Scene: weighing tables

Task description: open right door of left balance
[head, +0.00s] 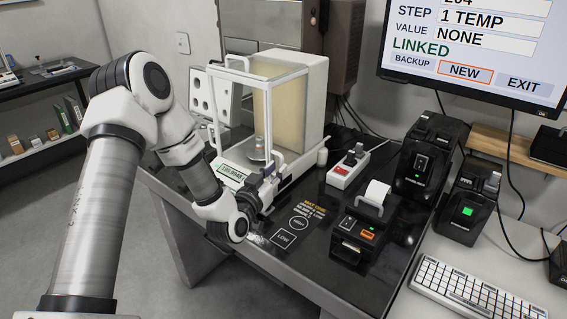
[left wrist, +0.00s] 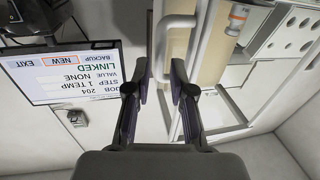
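The left balance (head: 312,95) is a cream weighing cabinet with a white-framed glass chamber, standing on the dark bench. Its right door (head: 285,105) looks closed. My left gripper (head: 275,170) is low at the front right of the chamber. In the left wrist view, which is upside down, my left gripper (left wrist: 161,68) has its two fingers apart. The white bar handle (left wrist: 158,42) of the door lies in line with the gap between them. I cannot tell whether the fingers touch it. My right gripper is in neither view.
The bench mat between balance and printer is mostly clear.

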